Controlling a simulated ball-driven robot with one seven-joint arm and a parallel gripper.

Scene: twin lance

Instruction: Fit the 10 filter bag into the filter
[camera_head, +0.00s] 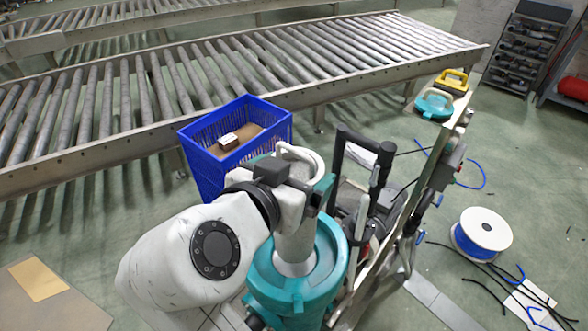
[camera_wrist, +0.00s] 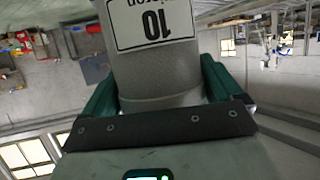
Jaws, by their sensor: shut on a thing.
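The 10 filter bag (camera_head: 295,245) is a pale grey tube with a white ring at its top. It stands nearly upright, its lower end at the round opening of the teal filter (camera_head: 265,282). I cannot tell how deep its lower end sits inside. In the wrist view the bag (camera_wrist: 160,75) shows a white label with an upside-down "10". My gripper (camera_head: 298,178) is shut around the bag's upper part, just below the ring. In the wrist view its dark teal fingers (camera_wrist: 160,92) flank the bag. My arm hides part of the filter.
A blue crate (camera_head: 207,172) holding a small box stands behind the filter, before a roller conveyor (camera_head: 210,82). A black-handled cart (camera_head: 375,170) and a metal frame stand close right. Teal (camera_head: 434,106) and yellow lids (camera_head: 452,80) lie farther right. A cable reel (camera_head: 483,230) sits on the floor.

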